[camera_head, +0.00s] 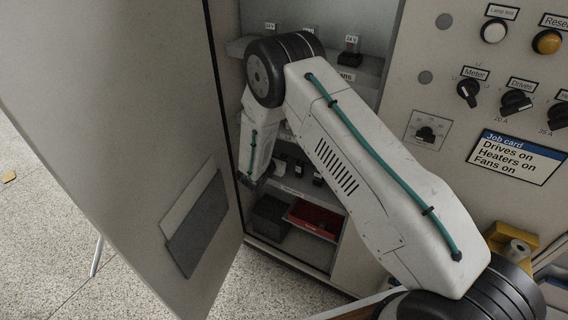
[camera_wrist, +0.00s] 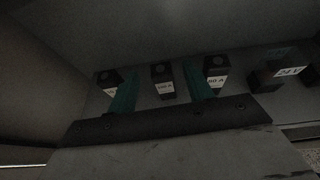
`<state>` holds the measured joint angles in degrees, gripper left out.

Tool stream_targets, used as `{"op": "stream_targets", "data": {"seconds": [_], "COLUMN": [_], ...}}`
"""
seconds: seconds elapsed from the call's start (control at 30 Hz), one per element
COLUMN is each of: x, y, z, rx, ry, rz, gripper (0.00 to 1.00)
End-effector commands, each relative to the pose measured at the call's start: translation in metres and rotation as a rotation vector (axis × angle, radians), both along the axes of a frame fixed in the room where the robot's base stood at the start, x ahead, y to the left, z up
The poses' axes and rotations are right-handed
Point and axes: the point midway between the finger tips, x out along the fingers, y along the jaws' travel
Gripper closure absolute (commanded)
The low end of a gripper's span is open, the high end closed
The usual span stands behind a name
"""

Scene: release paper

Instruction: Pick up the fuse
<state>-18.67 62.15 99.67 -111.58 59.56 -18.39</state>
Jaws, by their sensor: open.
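Several dark fuse-like blocks with white labels stand in a row inside the cabinet in the wrist view: a left one (camera_wrist: 109,80), a middle one (camera_wrist: 163,81) and a right one (camera_wrist: 216,74), whose label seems to read 80 A. Which one is the task's fuse cannot be told. My gripper (camera_wrist: 161,68) is open, its two teal fingers apart. The middle block shows between the fingers, and no contact is visible. In the head view my arm reaches into the cabinet, with the gripper low beside the door's edge. Small dark blocks (camera_head: 318,180) show on a lower shelf there.
A block labelled 24 V (camera_wrist: 268,77) lies farther right. The open cabinet door (camera_head: 130,130) stands close left of my arm. A red tray (camera_head: 318,219) and a dark bin (camera_head: 268,216) sit below. A switch panel (camera_head: 475,130) with a job card (camera_head: 515,157) is at right.

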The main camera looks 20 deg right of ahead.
Motion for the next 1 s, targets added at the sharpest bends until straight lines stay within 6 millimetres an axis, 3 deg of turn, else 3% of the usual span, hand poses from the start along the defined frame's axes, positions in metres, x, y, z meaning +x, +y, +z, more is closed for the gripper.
{"op": "stream_targets", "data": {"seconds": [0.33,0.63,0.8,1.0], "x": [0.031,0.035,0.035,0.035], "y": [-0.029,-0.032,-0.032,-0.032], "z": [-0.021,-0.023,-0.022,-0.022], "rx": [0.002,0.002,0.002,0.002], "ry": [-0.001,0.000,-0.001,-0.002], "rz": [-0.003,-0.002,-0.002,-0.002], "gripper": [0.49,0.49,0.96,0.98]}}
